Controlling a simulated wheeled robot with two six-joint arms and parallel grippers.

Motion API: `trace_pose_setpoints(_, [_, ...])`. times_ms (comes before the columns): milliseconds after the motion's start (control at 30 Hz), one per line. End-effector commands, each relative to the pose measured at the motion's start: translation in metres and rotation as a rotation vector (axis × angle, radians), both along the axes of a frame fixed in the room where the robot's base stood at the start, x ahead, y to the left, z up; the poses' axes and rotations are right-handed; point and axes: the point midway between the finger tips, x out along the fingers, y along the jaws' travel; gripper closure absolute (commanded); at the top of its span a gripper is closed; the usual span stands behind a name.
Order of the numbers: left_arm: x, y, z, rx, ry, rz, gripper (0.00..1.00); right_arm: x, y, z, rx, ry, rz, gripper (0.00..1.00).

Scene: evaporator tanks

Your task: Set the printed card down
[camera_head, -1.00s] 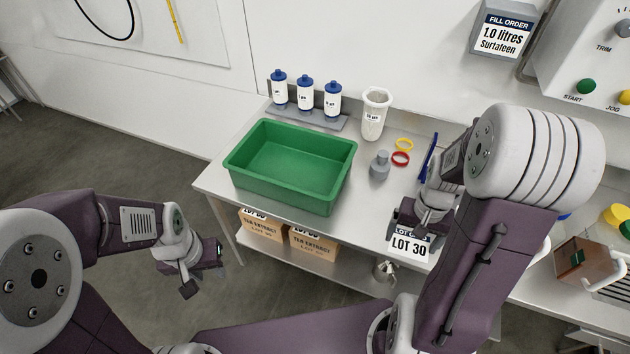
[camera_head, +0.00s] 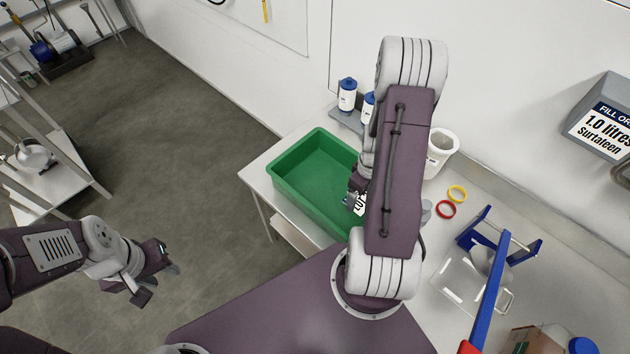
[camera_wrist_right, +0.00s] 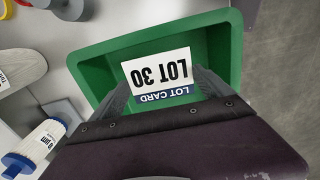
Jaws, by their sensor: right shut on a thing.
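The printed card (camera_wrist_right: 160,75) is white with a dark blue band and reads LOT CARD, LOT 30. It is upside down in the right wrist view, over the green bin (camera_wrist_right: 235,50). My right gripper (camera_wrist_right: 165,95) is shut on it. In the head view the card (camera_head: 358,203) shows only partly beside my right gripper (camera_head: 357,187), at the right side of the green bin (camera_head: 290,165). My arm hides the rest. I cannot tell its height above the bin floor. My left gripper (camera_head: 150,278) is out over the floor at the left, away from the table; its fingers look apart.
Yellow (camera_head: 457,194) and red rings (camera_head: 446,210) lie on the table (camera_head: 265,172). A blue-framed device (camera_head: 490,245) is further right.

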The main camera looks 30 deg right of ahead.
Motion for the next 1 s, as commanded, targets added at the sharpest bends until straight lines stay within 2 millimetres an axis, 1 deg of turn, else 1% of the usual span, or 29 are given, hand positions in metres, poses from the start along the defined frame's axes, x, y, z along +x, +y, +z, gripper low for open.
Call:
trace_pose_setpoints(167, [0.0,0.0,0.002,0.0,0.0,0.0,0.64,0.0,-0.001,-0.001,0.0,0.0,0.014,0.55])
trace_pose_setpoints(267, [0.0,0.0,0.003,0.0,0.0,0.0,0.64,0.009,0.002,-0.007,0.001,0.001,0.018,0.55])
trace_pose_setpoints(367, [0.0,0.0,0.005,0.0,0.0,0.0,0.64,0.034,0.008,-0.021,0.001,0.001,0.02,0.55])
trace_pose_setpoints(500, [0.0,0.0,0.009,0.0,0.0,0.0,0.64,0.072,0.018,-0.045,0.001,0.001,0.018,0.55])
trace_pose_setpoints(600, [0.0,0.0,0.01,0.0,0.0,0.0,0.64,0.095,0.022,-0.059,0.0,0.0,0.017,0.55])
trace_pose_setpoints(700, [0.0,0.0,0.011,0.0,0.0,0.0,0.64,0.108,0.025,-0.067,0.0,0.0,0.014,0.55])
trace_pose_setpoints(800, [0.0,0.0,0.011,0.0,0.0,0.0,0.64,0.113,0.026,-0.071,0.001,0.001,0.012,0.55])
trace_pose_setpoints(900, [0.0,0.0,0.011,0.0,0.0,0.0,0.64,0.113,0.026,-0.074,0.001,0.001,0.011,0.55])
trace_pose_setpoints(967, [0.0,0.0,0.013,0.0,0.0,0.0,0.64,0.113,0.026,-0.083,0.001,0.003,0.011,0.55])
trace_pose_setpoints(1000, [0.0,0.0,0.014,0.0,0.0,0.0,0.64,0.112,0.027,-0.091,0.002,0.005,0.011,0.55])
